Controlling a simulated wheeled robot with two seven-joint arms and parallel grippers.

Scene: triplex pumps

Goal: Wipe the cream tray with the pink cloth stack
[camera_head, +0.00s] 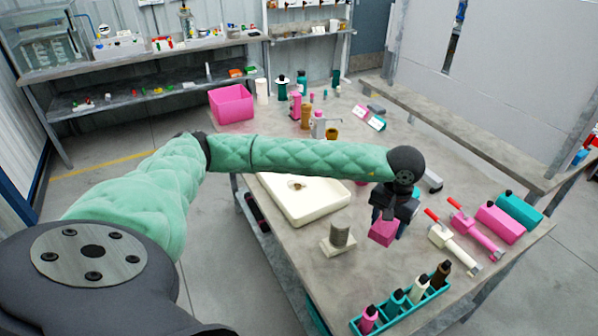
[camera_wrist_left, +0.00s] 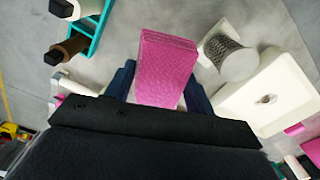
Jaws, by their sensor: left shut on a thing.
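The pink cloth stack (camera_head: 383,232) is held by my left gripper (camera_head: 390,217), which is shut on it above the table. In the left wrist view the pink stack (camera_wrist_left: 165,68) stands out between the two dark fingers (camera_wrist_left: 160,95). The cream tray (camera_head: 308,205) lies on the table to the left of the gripper in the head view, partly covered by my left arm. A small brown mark (camera_head: 297,185) shows on its floor. The tray (camera_wrist_left: 268,92) also shows at the right of the left wrist view. The stack is apart from the tray. My right gripper is not in view.
A grey cylinder on a cream base (camera_head: 339,238) stands between the tray and the table's near edge. A teal rack (camera_head: 400,306) with several bottles is at the front. Red-handled tools (camera_head: 455,240) and pink and teal boxes (camera_head: 500,222) lie to the right. A pink bin (camera_head: 232,104) stands at the far left.

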